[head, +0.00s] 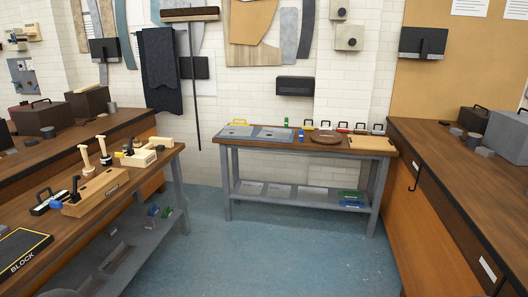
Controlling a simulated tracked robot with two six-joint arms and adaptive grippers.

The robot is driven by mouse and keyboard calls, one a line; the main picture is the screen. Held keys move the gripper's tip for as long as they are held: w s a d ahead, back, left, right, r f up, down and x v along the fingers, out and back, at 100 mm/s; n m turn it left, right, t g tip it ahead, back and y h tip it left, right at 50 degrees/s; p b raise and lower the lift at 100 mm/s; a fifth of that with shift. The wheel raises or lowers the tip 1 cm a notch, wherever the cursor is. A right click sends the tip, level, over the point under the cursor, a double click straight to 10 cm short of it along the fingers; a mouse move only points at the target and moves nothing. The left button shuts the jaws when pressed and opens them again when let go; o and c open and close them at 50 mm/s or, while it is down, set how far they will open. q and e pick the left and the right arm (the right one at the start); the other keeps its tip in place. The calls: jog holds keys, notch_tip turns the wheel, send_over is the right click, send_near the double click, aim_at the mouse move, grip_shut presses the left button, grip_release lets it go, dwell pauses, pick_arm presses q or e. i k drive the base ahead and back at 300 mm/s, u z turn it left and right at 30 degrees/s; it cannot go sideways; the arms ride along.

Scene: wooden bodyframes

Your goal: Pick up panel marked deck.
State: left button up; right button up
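No panel with a readable "deck" mark shows in the head view. On the back bench (262,137) lie flat blue-grey plates (273,134) at the left, a round brown disc (326,138) and a pale wooden board (371,144) at the right. Any writing on them is too small to read. Neither of my grippers is in view.
The left bench holds a black mat marked BLOCK (22,254), a long wooden block (97,192) and upright mallet-like tools (104,150). A right counter (450,165) carries grey boxes. The blue floor (250,250) between the benches is clear.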

aim_at(278, 133)
jog(key=u, duration=0.15)
jog(key=i, duration=3.75)
